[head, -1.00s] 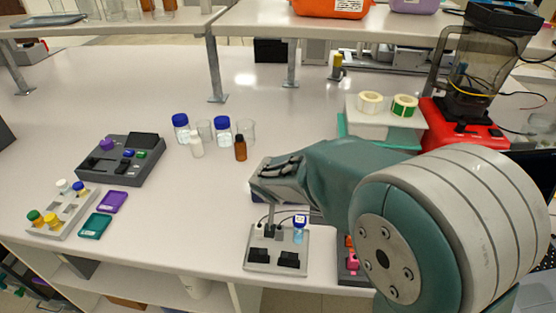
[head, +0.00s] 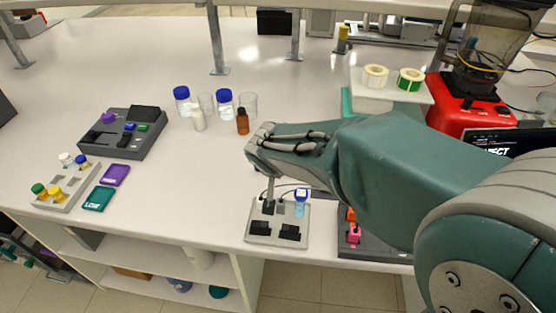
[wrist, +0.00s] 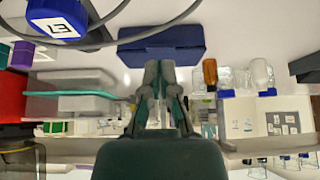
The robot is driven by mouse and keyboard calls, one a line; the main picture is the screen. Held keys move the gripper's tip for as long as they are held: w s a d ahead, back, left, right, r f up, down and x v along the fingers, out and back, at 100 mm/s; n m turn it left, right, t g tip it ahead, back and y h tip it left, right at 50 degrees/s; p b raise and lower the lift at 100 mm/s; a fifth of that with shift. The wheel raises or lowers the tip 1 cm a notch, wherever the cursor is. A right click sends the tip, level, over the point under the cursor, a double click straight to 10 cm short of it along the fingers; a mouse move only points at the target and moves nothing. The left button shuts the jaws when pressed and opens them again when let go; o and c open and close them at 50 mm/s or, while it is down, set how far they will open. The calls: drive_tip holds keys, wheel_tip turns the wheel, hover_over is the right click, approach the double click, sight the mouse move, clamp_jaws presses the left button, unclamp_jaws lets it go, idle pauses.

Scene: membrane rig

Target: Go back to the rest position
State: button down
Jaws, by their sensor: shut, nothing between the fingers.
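In the wrist view my gripper (wrist: 159,68) is shut, its two fingers close together with nothing held. It points towards a dark blue block (wrist: 162,44). A labelled blue cap (wrist: 55,20) shows large at the upper left of the wrist view, apart from the fingers.
Blue-capped bottles (head: 183,100), an amber bottle (head: 242,122) and clear beakers stand behind the rig. A dark console (head: 123,135) and a vial rack (head: 64,187) are at left. A red-based blender (head: 470,105) is at right.

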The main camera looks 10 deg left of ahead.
drive_tip(key=s+d+r, duration=0.4)
drive_tip(key=s+d, duration=0.5)
drive_tip(key=d, duration=0.3)
drive_tip(key=s+d+r+m, duration=0.1)
drive_tip(key=s+d+r, duration=0.3)
drive_tip(key=s+d, duration=0.5)
drive_tip(key=d, duration=0.2)
drive_tip(key=shift+s+d+r+g+h, duration=0.3)
drive_tip(key=shift+d+r+g, duration=0.1)
